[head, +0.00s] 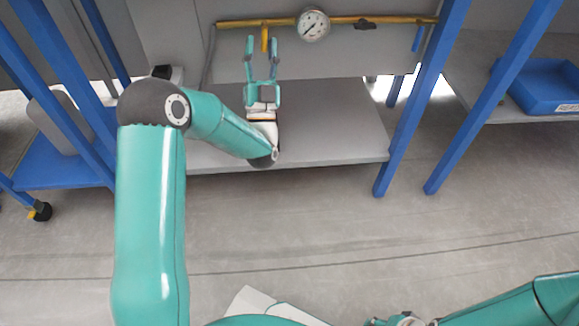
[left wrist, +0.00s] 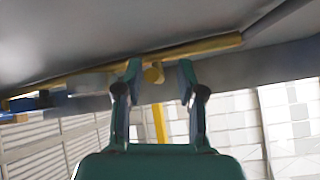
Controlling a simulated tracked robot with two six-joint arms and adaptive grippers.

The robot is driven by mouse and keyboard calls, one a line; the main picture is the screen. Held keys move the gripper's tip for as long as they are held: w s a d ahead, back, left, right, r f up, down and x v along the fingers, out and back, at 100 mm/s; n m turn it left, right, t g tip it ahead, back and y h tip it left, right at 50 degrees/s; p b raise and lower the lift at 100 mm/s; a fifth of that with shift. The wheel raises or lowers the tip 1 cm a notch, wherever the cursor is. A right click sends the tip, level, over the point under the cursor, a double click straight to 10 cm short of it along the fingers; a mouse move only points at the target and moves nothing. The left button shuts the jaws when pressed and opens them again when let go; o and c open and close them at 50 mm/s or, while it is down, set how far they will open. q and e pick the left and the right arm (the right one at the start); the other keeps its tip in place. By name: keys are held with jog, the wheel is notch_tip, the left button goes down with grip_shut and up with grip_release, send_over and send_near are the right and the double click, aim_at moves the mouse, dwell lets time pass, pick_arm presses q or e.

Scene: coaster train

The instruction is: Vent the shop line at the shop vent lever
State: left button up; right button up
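A yellow lever (head: 265,40) hangs down from the yellow pipe (head: 235,22) under the bench top. I cannot read a label that names it the shop vent lever. My left gripper (head: 262,46) is open, its fingers on either side of the lever, with gaps visible. A blue handle (head: 417,38) is at the pipe's right end. My right arm enters at lower right; its fingers are not in view.
A round gauge (head: 313,25) and a dark valve handle (head: 365,24) sit on the pipe right of the lever. A grey lower shelf (head: 330,135) lies under my left forearm. Blue posts (head: 425,90) stand to the right. A blue bin (head: 545,85) is farther right.

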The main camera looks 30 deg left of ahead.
pick_arm(q)
jog(key=s+a+r+m+g+h+p, duration=0.1)
jog(key=a+r+m+g+h+p, duration=0.15)
jog(key=m+h, duration=0.75)
jog(key=s+a+r+m+g+h+p, duration=0.1)
jog(key=r+m+g+h, duration=0.2)
jog(key=m+h, duration=0.7)
jog(key=s+a+f+m+y+p, duration=0.1)
jog(key=s+a+f+m+y, duration=0.1)
jog(key=s, duration=0.6)
jog(key=s+a+f+m+y+p, duration=0.1)
jog(key=s+a, duration=0.1)
jog(key=s, duration=0.6)
jog(key=w+d+f+n+g+y+p, duration=0.35)
jog(key=w+d+n+g+p, duration=0.4)
jog(key=n+p, duration=1)
jog(key=s+d+n+g+h+p, duration=0.1)
jog(key=s+d+n+g+p, duration=0.2)
jog(key=s+d+p, duration=0.4)
jog(key=s+d+f+n+g+h+p, duration=0.1)
jog(key=s+d+n+g+p, duration=0.2)
jog(key=d+p, duration=1)
jog(key=s+g, duration=0.3)
jog(key=s, duration=0.2)
jog(key=shift+s+f, duration=0.15)
jog(key=shift+f, duration=0.05)
